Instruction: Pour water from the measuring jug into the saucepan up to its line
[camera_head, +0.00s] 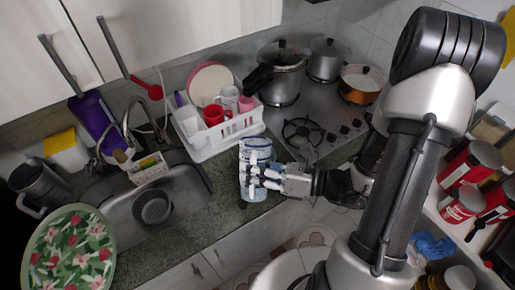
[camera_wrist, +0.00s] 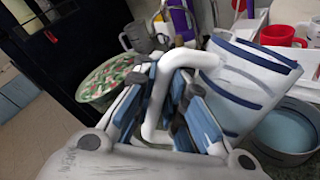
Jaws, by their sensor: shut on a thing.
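My gripper (camera_head: 257,178) is shut on the white handle (camera_wrist: 155,100) of the measuring jug. The jug (camera_wrist: 245,85) is pale with dark blue bands, and it also shows in the head view (camera_head: 257,150) over the counter's front part. The wrist view shows my fingers (camera_wrist: 168,105) on both sides of the handle. A round grey vessel (camera_wrist: 262,150), apparently the saucepan, stands just beyond and right of the jug, partly hidden by it. Its inside is pale blue; I cannot tell whether that is water. Its line and the jug's water level cannot be made out.
A white dish rack (camera_head: 215,146) with red cups stands behind the jug. The hob (camera_head: 325,130) with several pots is at the back right. The sink (camera_head: 120,208) and a floral plate (camera_head: 70,252) are at left. Red cans (camera_head: 472,165) stand at far right.

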